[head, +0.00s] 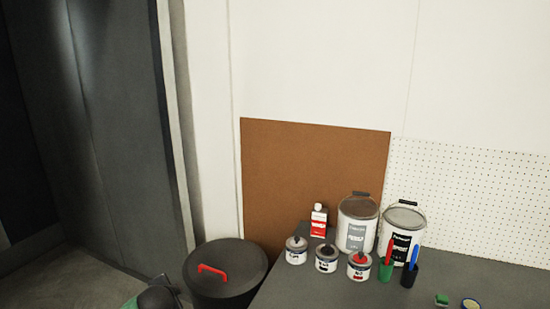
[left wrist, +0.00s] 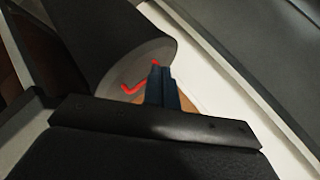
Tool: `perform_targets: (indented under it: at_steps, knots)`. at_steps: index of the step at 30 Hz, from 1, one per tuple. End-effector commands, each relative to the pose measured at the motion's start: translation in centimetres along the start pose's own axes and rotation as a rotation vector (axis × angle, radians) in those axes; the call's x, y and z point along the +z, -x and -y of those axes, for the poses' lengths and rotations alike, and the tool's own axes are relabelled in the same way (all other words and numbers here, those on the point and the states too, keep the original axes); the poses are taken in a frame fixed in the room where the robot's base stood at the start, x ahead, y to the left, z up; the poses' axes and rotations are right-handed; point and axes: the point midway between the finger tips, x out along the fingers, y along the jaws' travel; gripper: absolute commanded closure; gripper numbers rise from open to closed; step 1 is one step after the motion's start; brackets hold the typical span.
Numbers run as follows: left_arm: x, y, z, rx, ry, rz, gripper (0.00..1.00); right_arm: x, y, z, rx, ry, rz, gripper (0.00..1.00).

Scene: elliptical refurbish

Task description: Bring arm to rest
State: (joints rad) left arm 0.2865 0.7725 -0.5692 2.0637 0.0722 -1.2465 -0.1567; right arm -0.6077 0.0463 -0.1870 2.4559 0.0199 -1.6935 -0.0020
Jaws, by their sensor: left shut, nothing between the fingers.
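My left gripper (left wrist: 160,72) shows in the left wrist view, with its dark fingers together and nothing visible between them. Past its fingertips is the grey lid of a black bin (left wrist: 110,40) with a red handle (left wrist: 132,88). The fingertips overlap the handle in this view; I cannot tell whether they touch it. In the head view a small part of my arm (head: 152,297) shows at the bottom edge, left of the bin, and its fingers are hidden. My right gripper is in neither view.
The round black bin (head: 225,285) with its red handle stands left of a grey table (head: 300,290). On the table are small cans, a red-and-white bottle (head: 319,222), two large paint buckets (head: 357,225), and marker cups. A brown board (head: 300,180) leans behind. Floor at left is clear.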

Motion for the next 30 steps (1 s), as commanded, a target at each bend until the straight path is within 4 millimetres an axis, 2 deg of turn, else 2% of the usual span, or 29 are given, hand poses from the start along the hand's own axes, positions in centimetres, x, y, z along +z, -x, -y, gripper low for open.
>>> perform_targets:
  at_steps: [1, 5, 15, 23, 30]
  knots:
    - [-0.6, 1.6, -1.5, 0.023, 0.059, 0.021, 1.0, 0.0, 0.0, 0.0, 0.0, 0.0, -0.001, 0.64]
    - [-0.9, 5.2, -5.0, 0.081, 0.194, 0.082, 1.0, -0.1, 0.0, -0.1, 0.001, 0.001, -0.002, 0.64]
    - [0.5, 13.6, -14.7, 0.263, 0.448, 0.205, 1.0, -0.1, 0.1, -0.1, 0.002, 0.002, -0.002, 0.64]
    - [2.2, 18.4, -21.1, 0.386, 0.592, 0.247, 1.0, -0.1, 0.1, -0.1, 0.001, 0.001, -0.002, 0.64]
    - [4.6, 22.1, -27.3, 0.493, 0.713, 0.318, 1.0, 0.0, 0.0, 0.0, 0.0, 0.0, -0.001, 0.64]
